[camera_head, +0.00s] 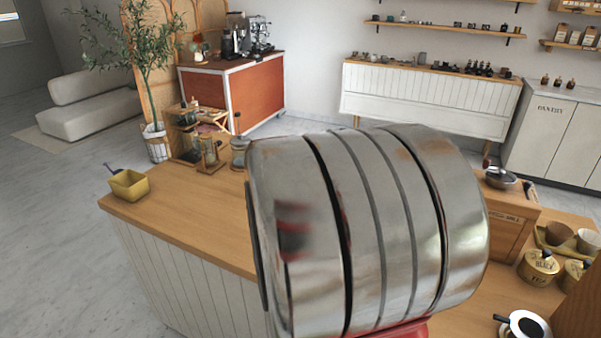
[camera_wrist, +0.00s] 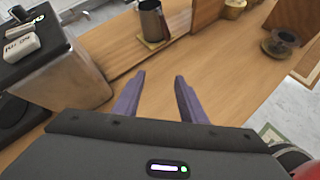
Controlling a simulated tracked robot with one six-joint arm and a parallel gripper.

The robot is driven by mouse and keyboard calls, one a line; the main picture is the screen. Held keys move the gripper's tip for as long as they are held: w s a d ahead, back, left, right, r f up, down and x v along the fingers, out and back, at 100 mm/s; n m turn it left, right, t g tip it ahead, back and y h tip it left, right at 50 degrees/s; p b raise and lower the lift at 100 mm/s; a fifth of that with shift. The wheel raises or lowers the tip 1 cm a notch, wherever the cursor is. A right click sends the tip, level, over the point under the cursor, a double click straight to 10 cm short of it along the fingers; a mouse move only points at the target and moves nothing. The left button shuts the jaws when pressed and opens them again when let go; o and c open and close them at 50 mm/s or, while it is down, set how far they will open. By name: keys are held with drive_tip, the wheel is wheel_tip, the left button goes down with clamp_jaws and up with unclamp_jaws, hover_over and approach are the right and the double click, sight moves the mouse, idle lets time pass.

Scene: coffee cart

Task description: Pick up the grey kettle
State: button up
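No thing shows clearly as the grey kettle. In the wrist view a grey metal jug-like vessel (camera_wrist: 153,22) stands upright on a small mat at the top; I cannot tell whether it is the kettle. In the head view a low grey metal vessel (camera_head: 500,178) sits on a wooden box at the right; its kind is also unclear. My gripper (camera_wrist: 159,76) is open, with two purple fingers apart and nothing between them. It is over the wooden counter, short of the jug-like vessel. My gripper is hidden in the head view.
A metal-sided machine with a black top (camera_wrist: 60,70) stands close left of my fingers. A wooden panel (camera_wrist: 207,14) is right of the jug-like vessel. The counter between is clear. A yellow bin (camera_head: 129,185) stands at the counter's left end. A large metal cylinder hides the middle.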

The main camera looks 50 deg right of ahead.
drive_tip(key=s+d+f+n+g+h, duration=0.1)
drive_tip(key=s+d+n, duration=0.3)
drive_tip(key=d, duration=0.6)
drive_tip(key=shift+s+d+f+n+g+h, duration=0.2)
drive_tip(key=shift+f+n+g+h, duration=0.1)
drive_tip(key=shift+g+h, duration=0.15)
drive_tip(key=shift+d, duration=0.1)
drive_tip(key=x, duration=0.8)
drive_tip(key=shift+d, duration=0.15)
drive_tip(key=shift+s+f, duration=0.1)
drive_tip(key=shift+s, duration=0.05)
drive_tip(key=x, duration=0.5)
drive_tip(key=shift+s, duration=0.2)
clamp_jaws()
